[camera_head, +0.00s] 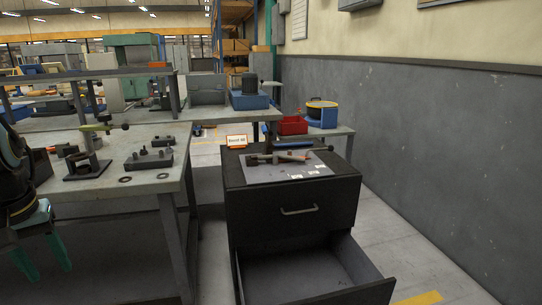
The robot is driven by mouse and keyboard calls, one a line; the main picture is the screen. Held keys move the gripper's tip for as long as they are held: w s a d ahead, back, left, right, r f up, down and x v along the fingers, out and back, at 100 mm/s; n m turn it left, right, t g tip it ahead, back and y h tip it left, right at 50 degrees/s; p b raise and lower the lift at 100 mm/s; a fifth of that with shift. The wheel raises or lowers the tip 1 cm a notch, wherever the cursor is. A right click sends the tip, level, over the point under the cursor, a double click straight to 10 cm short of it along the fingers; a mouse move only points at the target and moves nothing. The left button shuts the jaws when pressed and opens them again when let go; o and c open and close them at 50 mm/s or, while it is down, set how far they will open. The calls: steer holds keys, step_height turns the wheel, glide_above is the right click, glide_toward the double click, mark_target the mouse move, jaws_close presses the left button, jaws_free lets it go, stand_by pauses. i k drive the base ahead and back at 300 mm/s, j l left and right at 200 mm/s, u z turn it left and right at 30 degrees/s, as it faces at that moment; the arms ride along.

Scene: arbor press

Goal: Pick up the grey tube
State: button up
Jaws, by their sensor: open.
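A grey sheet (268,174) lies on top of the black drawer cabinet (300,204). Several slim parts lie close together on it. A short dark part (253,159) lies at the left end of the group. The parts are small, and I cannot tell whether they touch. My gripper (50,272), with green fingers, is at the lower left, beside the front of the workbench. It is open, points down and is well away from the cabinet.
The cabinet's lower drawer (370,274) stands open toward me. The workbench (120,194) at left carries a small press (86,166), a dark block (149,159) and two rings. An orange-edged label (237,141) stands at the cabinet's back left. A wall closes the right side.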

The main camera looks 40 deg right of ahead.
mark_target(253, 157)
steer(key=k+l+u, duration=0.1)
steer(key=l, duration=0.3)
steer(key=k+l, duration=0.1)
steer(key=l, duration=0.3)
steer(key=k+l+u, duration=0.15)
steer(key=l, duration=0.25)
steer(key=k+l, duration=0.1)
steer(key=l, duration=0.25)
steer(key=k+l+u, duration=0.15)
steer(key=l, duration=0.25)
steer(key=k+l+u, duration=0.1)
steer(key=l, duration=0.25)
steer(key=k+l, duration=0.2)
steer(key=l, duration=0.15)
steer(key=k+l+u, duration=0.1)
steer(key=l, duration=0.3)
steer(key=k+l+u, duration=0.15)
steer(key=l, duration=0.2)
steer(key=l+u, duration=0.1)
steer(key=l, duration=0.3)
steer(key=i, duration=0.05)
